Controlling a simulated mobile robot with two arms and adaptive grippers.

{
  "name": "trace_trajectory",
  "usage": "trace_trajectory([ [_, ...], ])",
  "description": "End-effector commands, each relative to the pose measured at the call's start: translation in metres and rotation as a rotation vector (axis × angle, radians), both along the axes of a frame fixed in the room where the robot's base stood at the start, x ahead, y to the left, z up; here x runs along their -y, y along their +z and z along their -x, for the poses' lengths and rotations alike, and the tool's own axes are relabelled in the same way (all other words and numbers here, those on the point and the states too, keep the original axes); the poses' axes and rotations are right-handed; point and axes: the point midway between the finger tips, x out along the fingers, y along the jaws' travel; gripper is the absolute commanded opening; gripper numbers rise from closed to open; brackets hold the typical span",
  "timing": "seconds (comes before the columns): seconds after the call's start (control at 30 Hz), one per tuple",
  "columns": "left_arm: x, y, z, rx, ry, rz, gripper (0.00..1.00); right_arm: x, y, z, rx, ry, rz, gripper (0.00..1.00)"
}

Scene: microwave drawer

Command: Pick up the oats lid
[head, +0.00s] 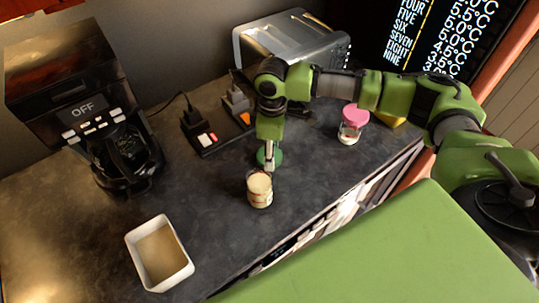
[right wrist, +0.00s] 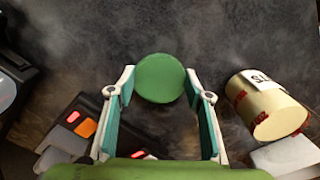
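A round green lid (head: 262,156) lies on the dark counter, partly hidden by my right gripper (head: 269,166) in the head view. The right wrist view shows the lid (right wrist: 160,78) whole, as a flat disc. My right gripper (right wrist: 161,88) is open there, its teal-padded fingers spread to either side of the lid's near edge. Whether they touch it I cannot tell. An open jar with beige contents (head: 259,186) stands just in front of the gripper. It shows in the right wrist view as a tan labelled jar (right wrist: 262,104), right of the fingers. My left gripper is out of view.
A power strip (head: 209,141) with plugs lies left of the gripper. A silver toaster (head: 290,38) stands behind, a coffee maker (head: 82,100) at left. A white container (head: 136,249) is at front left. A pink-lidded jar (head: 352,124) stands right, under my arm. Counter between is clear.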

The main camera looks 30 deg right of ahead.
Motion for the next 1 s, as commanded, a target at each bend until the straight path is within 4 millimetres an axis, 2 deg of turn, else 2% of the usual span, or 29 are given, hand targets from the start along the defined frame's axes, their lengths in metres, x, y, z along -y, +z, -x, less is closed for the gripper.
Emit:
trace_trajectory([
  [0.23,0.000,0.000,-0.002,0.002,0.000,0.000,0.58,0.000,0.001,0.000,0.000,0.000,0.000,0.38],
  [0.33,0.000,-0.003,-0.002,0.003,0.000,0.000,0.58,0.000,0.008,-0.001,0.002,0.000,-0.001,0.38],
  [0.7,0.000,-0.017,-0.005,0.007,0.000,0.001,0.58,-0.001,0.077,-0.001,0.004,0.001,-0.002,0.38],
  [0.83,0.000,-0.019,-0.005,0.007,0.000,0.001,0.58,-0.001,0.093,-0.001,0.002,0.000,-0.001,0.38],
  [1.0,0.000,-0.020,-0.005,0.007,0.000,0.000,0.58,0.000,0.101,0.000,0.000,0.000,-0.001,0.38],
])
